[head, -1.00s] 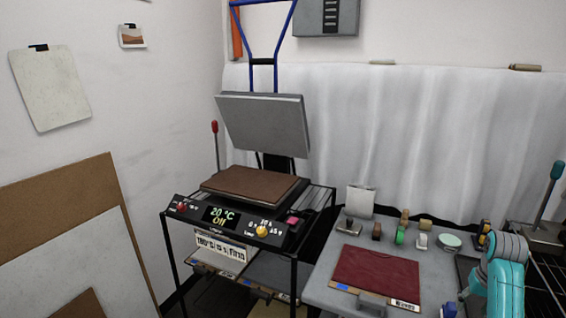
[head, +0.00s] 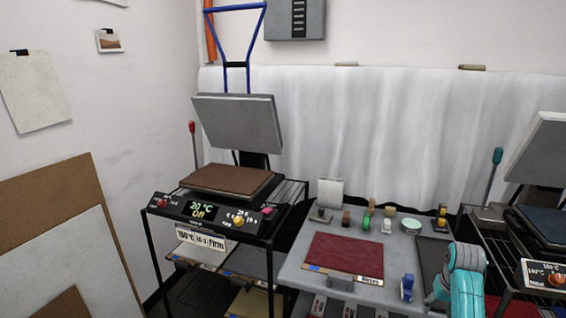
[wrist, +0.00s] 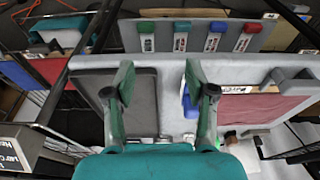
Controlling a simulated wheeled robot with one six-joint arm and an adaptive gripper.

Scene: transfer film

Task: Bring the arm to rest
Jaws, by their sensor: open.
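My teal arm (head: 466,275) shows at the lower right of the head view, in front of the grey work table. In the wrist view my gripper (wrist: 156,88) has its two fingers spread wide with nothing between them. It hangs over the grey table (wrist: 170,72). A dark grey pad (wrist: 140,100) lies under the left finger. A blue item (wrist: 190,105) is close beside the right finger; I cannot tell whether they touch. In the head view my gripper's fingers are not visible.
A heat press (head: 228,181) stands open at left, its display reading 20 °C and Off. A second press (head: 545,225) is at the right edge. A white curtain (head: 350,130) hangs behind.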

